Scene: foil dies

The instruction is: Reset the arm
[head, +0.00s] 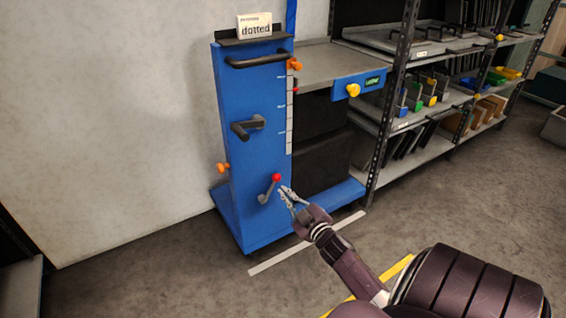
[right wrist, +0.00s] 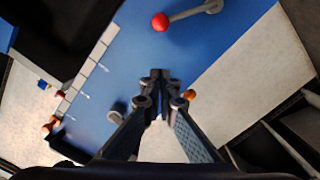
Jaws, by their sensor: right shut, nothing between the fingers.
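My right gripper (head: 285,192) is shut and empty, low in front of the blue stand (head: 250,105). Its fingertips are just right of a grey lever (head: 267,190) with a red ball knob (head: 276,178); a gap to the knob shows in the right wrist view. There, the closed fingers (right wrist: 160,84) are at the centre, with the red knob (right wrist: 160,22) above them and the blue panel (right wrist: 130,70) behind. My right arm comes in from the bottom right of the head view. My left gripper is not in view.
A shelf rack (head: 400,125) is at right. Clear floor (head: 160,265) lies in front, with a white line (head: 305,243).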

